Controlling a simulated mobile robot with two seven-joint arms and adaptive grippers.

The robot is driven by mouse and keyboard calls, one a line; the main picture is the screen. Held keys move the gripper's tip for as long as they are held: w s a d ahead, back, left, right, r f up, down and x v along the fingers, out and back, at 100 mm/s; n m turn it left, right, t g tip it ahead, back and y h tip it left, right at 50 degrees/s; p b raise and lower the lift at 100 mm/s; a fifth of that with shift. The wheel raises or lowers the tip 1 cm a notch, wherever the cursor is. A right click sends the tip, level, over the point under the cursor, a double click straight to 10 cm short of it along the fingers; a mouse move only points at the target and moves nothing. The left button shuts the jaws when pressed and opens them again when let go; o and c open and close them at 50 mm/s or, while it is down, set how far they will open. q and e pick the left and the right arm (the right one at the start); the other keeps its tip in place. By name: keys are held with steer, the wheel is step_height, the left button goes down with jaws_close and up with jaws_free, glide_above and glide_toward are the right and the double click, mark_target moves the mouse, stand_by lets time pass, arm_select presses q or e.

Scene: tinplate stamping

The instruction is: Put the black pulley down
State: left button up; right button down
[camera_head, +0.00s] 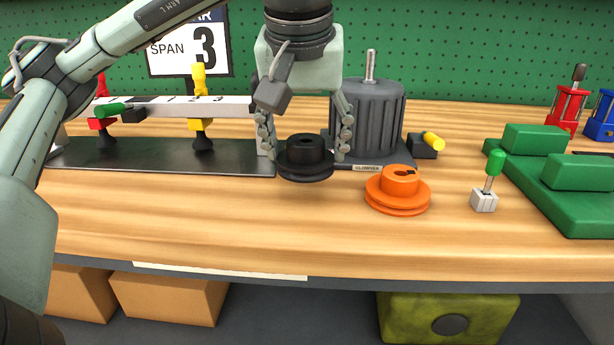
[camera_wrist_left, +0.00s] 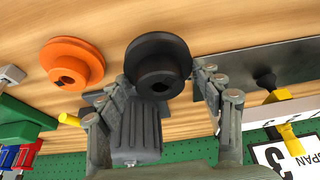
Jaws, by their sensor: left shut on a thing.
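The black pulley (camera_head: 305,162) is held between the fingers of my left gripper (camera_head: 304,150), which points down over the workbench. In the head view it appears just above the wood, in front of the grey motor (camera_head: 367,115); I cannot tell for sure whether its underside touches the bench. In the left wrist view the black pulley (camera_wrist_left: 158,68) sits between the fingertips of the left gripper (camera_wrist_left: 160,85), hub and bore towards the camera. The orange pulley (camera_head: 398,190) lies on the bench to the right; it also shows in the left wrist view (camera_wrist_left: 72,62). My right gripper is not in view.
A dark plate (camera_head: 160,156) with a white numbered bar (camera_head: 175,106) stands at the left. A small green-handled switch (camera_head: 485,200) and a green fixture (camera_head: 570,200) stand at the right. The wood in front of the black pulley is clear up to the bench edge.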

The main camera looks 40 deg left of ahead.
arm_select(q)
steer(key=shift+w+f, duration=0.15)
steer(key=shift+w, duration=0.05)
steer(key=shift+f, duration=1.95)
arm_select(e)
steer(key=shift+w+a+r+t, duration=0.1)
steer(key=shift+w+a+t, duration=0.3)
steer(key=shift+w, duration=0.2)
arm_select(q)
steer(key=shift+f+b, duration=0.1)
steer(key=shift+b, duration=0.2)
steer(key=o, duration=1.6)
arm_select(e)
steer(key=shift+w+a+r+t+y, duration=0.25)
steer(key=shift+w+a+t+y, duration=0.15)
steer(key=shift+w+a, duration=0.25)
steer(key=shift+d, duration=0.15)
